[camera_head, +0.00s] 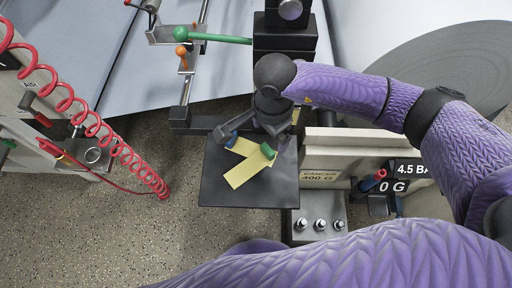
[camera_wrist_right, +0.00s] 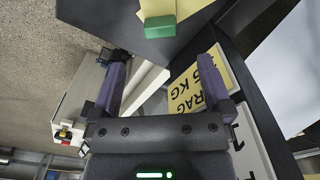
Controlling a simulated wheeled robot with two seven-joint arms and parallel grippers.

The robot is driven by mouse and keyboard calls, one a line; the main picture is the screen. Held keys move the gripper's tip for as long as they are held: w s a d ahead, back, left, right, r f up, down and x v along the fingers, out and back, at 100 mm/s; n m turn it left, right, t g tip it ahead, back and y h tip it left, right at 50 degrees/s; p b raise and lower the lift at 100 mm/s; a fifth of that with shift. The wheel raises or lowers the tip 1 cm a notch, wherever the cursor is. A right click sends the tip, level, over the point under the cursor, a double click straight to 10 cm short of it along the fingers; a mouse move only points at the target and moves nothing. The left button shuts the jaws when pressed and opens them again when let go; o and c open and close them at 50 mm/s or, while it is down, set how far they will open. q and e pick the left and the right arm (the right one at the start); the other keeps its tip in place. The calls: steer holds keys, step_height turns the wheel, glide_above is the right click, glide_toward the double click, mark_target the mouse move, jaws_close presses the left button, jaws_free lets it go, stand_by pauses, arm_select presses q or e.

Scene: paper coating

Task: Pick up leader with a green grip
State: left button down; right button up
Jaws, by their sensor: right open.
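The leader with a green grip is a yellow strip (camera_head: 243,174) with a green block (camera_head: 267,151) at its upper right end. It lies on a dark tray (camera_head: 220,190) and crosses another yellow strip with a blue grip (camera_head: 232,139). In the right wrist view the green grip (camera_wrist_right: 160,27) shows at the top, ahead of the fingertips, with its yellow strip partly cut off. My right gripper (camera_head: 254,140) is above the tray, its fingers spread and empty. In the wrist view the open fingers (camera_wrist_right: 165,72) are apart from the green grip. My left gripper is not in view.
A red coiled hose (camera_head: 100,125) hangs at left. A green-handled lever (camera_head: 215,38) and black column are behind the tray. A yellow weight label (camera_wrist_right: 195,90) shows in the wrist view.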

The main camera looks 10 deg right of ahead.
mark_target(267, 149)
step_height(267, 149, down, 8)
steer(key=b, duration=0.4)
steer(key=shift+a+f, duration=0.1)
steer(key=shift+f, duration=0.05)
steer(key=shift+r, duration=0.2)
steer(key=shift+c, duration=0.9)
steer(key=c, duration=0.7)
jaws_close()
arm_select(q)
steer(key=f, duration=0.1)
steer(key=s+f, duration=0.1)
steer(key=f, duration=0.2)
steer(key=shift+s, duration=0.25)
arm_select(e)
steer(key=shift+r, duration=0.15)
